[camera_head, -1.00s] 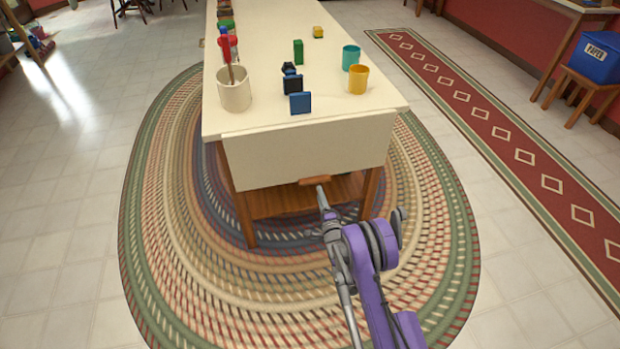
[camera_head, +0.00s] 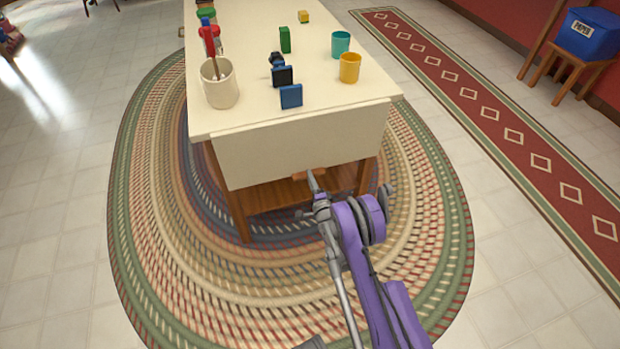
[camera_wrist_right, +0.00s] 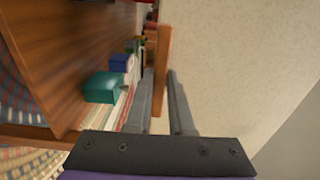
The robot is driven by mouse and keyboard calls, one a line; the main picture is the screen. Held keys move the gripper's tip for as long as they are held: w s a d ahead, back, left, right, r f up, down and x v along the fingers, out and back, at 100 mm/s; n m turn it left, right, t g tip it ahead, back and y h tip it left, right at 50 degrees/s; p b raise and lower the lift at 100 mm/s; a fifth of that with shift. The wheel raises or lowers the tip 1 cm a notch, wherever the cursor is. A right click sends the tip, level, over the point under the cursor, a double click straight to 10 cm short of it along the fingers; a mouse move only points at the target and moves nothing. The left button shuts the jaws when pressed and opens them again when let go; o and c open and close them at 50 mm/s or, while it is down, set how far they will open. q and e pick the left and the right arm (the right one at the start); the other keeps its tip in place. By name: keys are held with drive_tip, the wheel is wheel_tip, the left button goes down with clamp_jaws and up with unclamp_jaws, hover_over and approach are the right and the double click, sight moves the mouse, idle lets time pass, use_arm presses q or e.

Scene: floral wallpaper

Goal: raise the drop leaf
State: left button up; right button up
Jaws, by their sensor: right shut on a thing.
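The cream drop leaf (camera_head: 290,148) hangs down at the near end of the table (camera_head: 245,35); any slight outward tilt is hard to judge. Its wooden handle (camera_head: 322,172) is at the lower edge. My right gripper (camera_head: 312,181) is at this handle, shut on it. In the right wrist view the handle (camera_wrist_right: 162,65) runs between the two grey fingers (camera_wrist_right: 167,95), with the pale leaf surface (camera_wrist_right: 220,60) to its right. My left gripper is not in view.
On the tabletop stand a cream crock (camera_head: 220,88) with utensils, a yellow cup (camera_head: 349,67), a teal cup (camera_head: 340,43), a blue block (camera_head: 291,96) near the leaf edge and a green block (camera_head: 285,39). A wooden lower shelf (camera_head: 270,195) lies behind the leaf. The braided rug (camera_head: 180,250) around is clear.

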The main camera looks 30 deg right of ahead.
clamp_jaws()
idle(1.1)
